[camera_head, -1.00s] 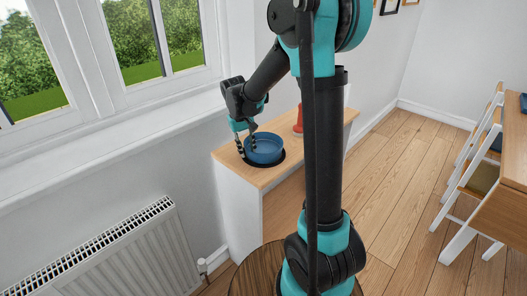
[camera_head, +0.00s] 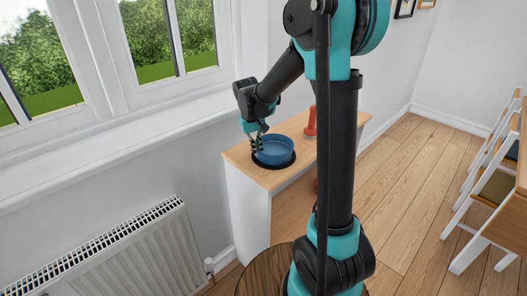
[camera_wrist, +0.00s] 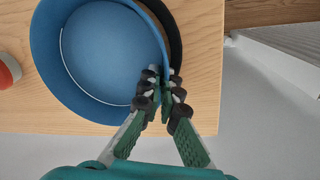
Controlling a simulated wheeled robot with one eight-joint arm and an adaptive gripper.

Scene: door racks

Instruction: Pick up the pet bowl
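The blue pet bowl (camera_head: 275,152) stands on a dark round base or mat (camera_head: 289,163) on the wooden top of a small cabinet. My gripper (camera_head: 257,138) is at the bowl's left rim, reaching down from above. In the wrist view the blue bowl (camera_wrist: 105,55) fills the upper left, and it looks empty. There the fingertips of my gripper (camera_wrist: 163,76) are close together with the bowl's wall between them, one inside and one outside. The fingers look shut on the rim. The bowl still appears to rest on the cabinet.
A red object (camera_head: 311,121) stands behind the bowl on the cabinet top (camera_head: 234,156). The window wall is close on the left, with a radiator (camera_head: 135,252) below. A table with white chairs (camera_head: 478,190) is at the right. Wooden floor lies open between.

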